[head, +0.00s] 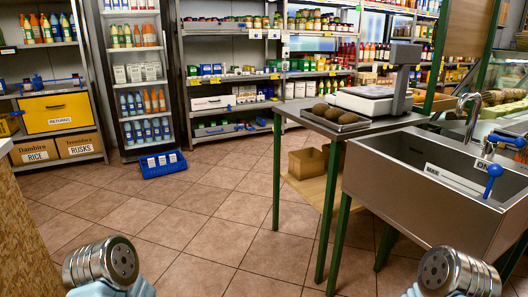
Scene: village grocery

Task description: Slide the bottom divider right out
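No part is clearly readable as the bottom divider from this distance. In the head view, the middle shelf unit (183,80) has a pale labelled panel (212,102) on a low shelf. Below it, at the bottom level, is a grey panel (214,130) with small blue parts beside it. A blue knob (262,121) shows to the right of that panel. All of this stands across the floor, well beyond my arms. Two round metal arm joints of mine show at the lower edge. Neither gripper's fingers are in view.
A blue crate (163,163) lies on the open tiled floor before the shelves. A steel sink (430,185) and a green-legged table (345,121) with a scale (374,98) block the right. A wooden counter (18,245) edges the left. The middle floor is clear.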

